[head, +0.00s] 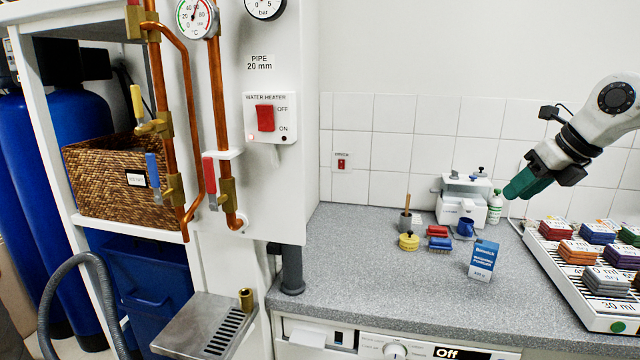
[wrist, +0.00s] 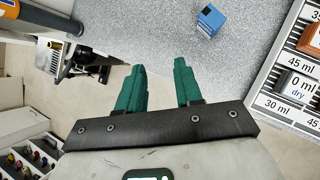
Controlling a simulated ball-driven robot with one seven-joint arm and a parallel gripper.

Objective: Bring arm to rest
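Nothing is held between the fingers. Below them lie the counter's front edge and the floor.
A tray (head: 565,275) of coloured blocks is at right. Copper pipes (head: 188,110) stand left.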

